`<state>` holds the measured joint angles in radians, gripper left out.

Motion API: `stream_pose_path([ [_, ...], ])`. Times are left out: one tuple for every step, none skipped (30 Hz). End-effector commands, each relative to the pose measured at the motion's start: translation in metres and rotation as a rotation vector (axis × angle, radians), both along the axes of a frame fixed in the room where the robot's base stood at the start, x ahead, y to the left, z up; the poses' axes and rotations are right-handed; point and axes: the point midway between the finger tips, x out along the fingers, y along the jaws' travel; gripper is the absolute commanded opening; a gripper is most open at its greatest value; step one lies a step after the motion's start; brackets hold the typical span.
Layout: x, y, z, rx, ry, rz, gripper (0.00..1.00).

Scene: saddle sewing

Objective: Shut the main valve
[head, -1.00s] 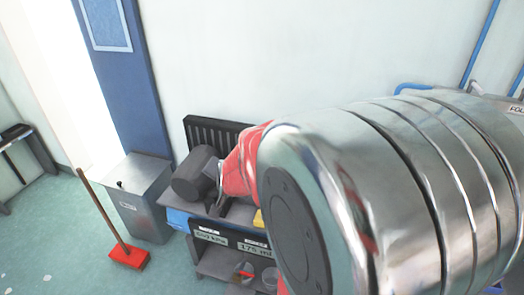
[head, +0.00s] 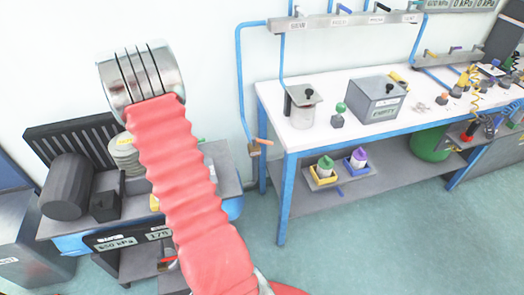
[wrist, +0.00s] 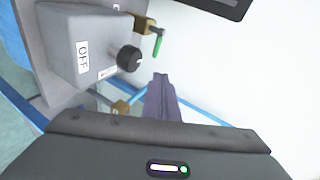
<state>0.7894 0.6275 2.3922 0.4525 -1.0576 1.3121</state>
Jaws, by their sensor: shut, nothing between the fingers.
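In the head view, a small brass valve with an orange handle (head: 263,142) sits at the low end of a blue pipe left of the workbench. Several small valves with coloured handles line the grey wall rail (head: 345,20). I cannot read which is labelled main. My gripper's fingers are together, empty, and appear apart from both fittings. The head view does not show the fingers.
A grey box marked OFF with a black knob (wrist: 129,59) is close by in the wrist view. The workbench (head: 262,92) holds a canister (head: 300,105) and a grey box (head: 381,99). A low cart (head: 228,170) stands left. Floor right of it is open.

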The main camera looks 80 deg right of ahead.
Motion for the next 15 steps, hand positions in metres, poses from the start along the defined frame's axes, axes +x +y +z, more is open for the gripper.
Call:
stream_pose_path([
  [-0.018, -0.008, -0.012, -0.007, -0.016, -0.05, 0.0],
  [-0.027, -0.013, -0.016, -0.016, -0.029, -0.078, 0.0],
  [-0.04, -0.018, -0.022, -0.029, -0.047, -0.114, 0.0],
  [-0.049, -0.021, -0.027, -0.039, -0.059, -0.141, 0.0],
  [-0.059, -0.025, -0.031, -0.049, -0.073, -0.168, 0.0],
  [-0.072, -0.028, -0.036, -0.065, -0.09, -0.2, 0.0],
  [-0.082, -0.031, -0.04, -0.076, -0.101, -0.225, 0.0],
  [-0.092, -0.033, -0.044, -0.088, -0.113, -0.249, 0.0],
  [-0.105, -0.035, -0.049, -0.104, -0.128, -0.282, 0.0],
  [-0.115, -0.036, -0.053, -0.118, -0.14, -0.303, 0.0],
  [-0.125, -0.037, -0.056, -0.131, -0.15, -0.325, 0.0],
  [-0.138, -0.038, -0.061, -0.148, -0.164, -0.353, 0.0],
  [-0.147, -0.038, -0.064, -0.162, -0.174, -0.373, 0.0],
  [-0.155, -0.038, -0.066, -0.176, -0.184, -0.39, 0.0],
  [-0.166, -0.038, -0.069, -0.191, -0.195, -0.41, 0.0],
])
